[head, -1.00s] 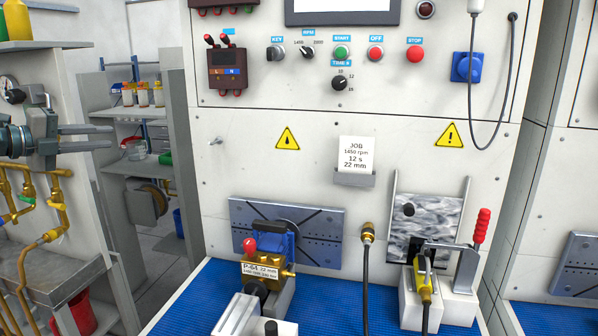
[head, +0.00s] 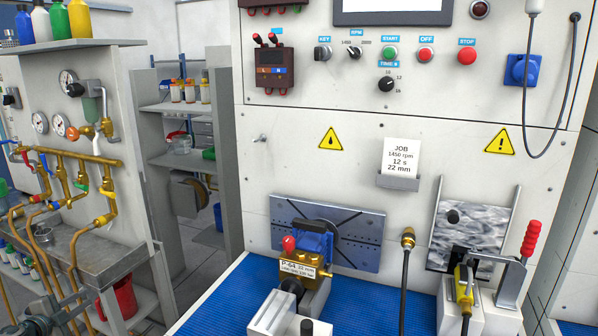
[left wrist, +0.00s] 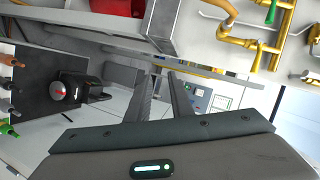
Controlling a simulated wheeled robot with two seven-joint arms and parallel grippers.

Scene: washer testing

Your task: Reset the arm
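My left gripper (head: 84,308) is low at the left edge of the head view, in front of the grey sink bench. It is partly cut off by the frame. In the left wrist view its two dark fingers (left wrist: 165,78) stand apart with nothing between them, so it is open and empty. My right gripper is in neither view.
The grey sink bench (head: 98,270) with brass pipes (head: 95,160) is at the left, and a red container (head: 127,297) is beside it. The test panel (head: 300,145) rises over a blue mat (head: 375,292) holding a pump (head: 312,262) and a clamp fixture (head: 510,280).

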